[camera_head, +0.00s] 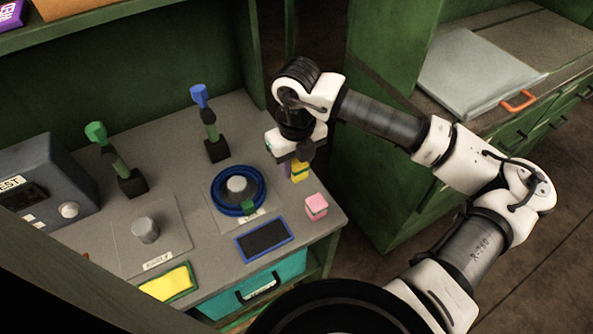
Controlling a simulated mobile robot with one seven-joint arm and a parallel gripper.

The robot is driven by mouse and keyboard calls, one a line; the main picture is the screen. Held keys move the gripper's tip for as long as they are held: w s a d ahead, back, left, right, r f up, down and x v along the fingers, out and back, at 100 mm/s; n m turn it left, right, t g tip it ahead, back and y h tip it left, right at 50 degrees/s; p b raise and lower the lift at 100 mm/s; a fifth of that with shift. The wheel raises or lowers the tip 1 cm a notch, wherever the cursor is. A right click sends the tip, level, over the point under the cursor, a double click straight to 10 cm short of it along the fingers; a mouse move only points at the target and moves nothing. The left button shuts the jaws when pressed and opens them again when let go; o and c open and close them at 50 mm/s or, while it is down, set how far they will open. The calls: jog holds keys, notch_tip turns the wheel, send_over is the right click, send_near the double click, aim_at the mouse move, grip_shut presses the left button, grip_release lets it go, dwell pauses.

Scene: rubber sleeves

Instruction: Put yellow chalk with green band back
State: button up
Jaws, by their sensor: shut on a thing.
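My gripper (294,163) points down over the right back part of the grey worktop. It is shut on a small yellow piece, which looks like the yellow chalk (300,173). The chalk shows just under the fingers, partly covered by them. I cannot make out a green band on it, nor whether its lower end touches the worktop. A pink block (316,206) stands on the worktop in front of the gripper, apart from it.
Blue rings (238,206) lie around a grey post left of the gripper. A blue-framed dark slate (264,240) and a green-framed yellow panel (168,284) lie near the front. Green-topped (96,132) and blue-topped (200,95) stands rise behind. A grey box (40,180) is at left.

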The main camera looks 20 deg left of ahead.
aim_at(296, 174)
jog(key=shift+f+p, duration=0.3)
jog(key=shift+f, duration=1.75)
jog(key=shift+f, duration=0.15)
jog(key=o, duration=0.9)
jog(key=shift+o, duration=0.2)
jog(key=shift+r, duration=0.35)
notch_tip(296, 174, up, 12)
jog(key=shift+f+b, duration=0.15)
jog(key=shift+b, duration=0.85)
